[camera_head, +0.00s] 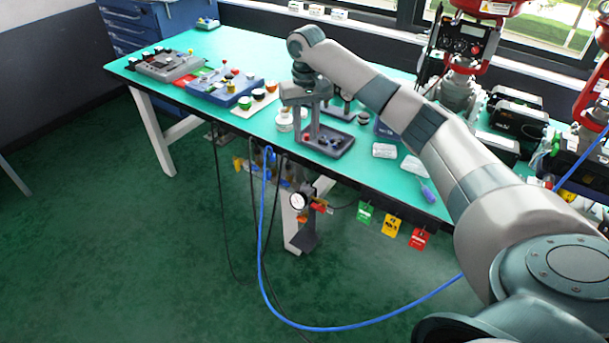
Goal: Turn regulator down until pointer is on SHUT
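A small regulator unit with a round white gauge (298,201) hangs under the table's front edge, with red and orange parts beside it. The gauge needle and any SHUT mark are too small to read. My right arm reaches in from the lower right, and its wrist bends down over the table. My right gripper (307,126) points down near a grey tray, above and behind the gauge and apart from it. Its fingertips are small and blend with the grey parts there, so I cannot tell how far they are open. My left gripper is out of view.
A blue hose (262,270) loops over the floor. Coloured tags (392,225) hang at the front edge. Red-framed valves (470,50) stand right.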

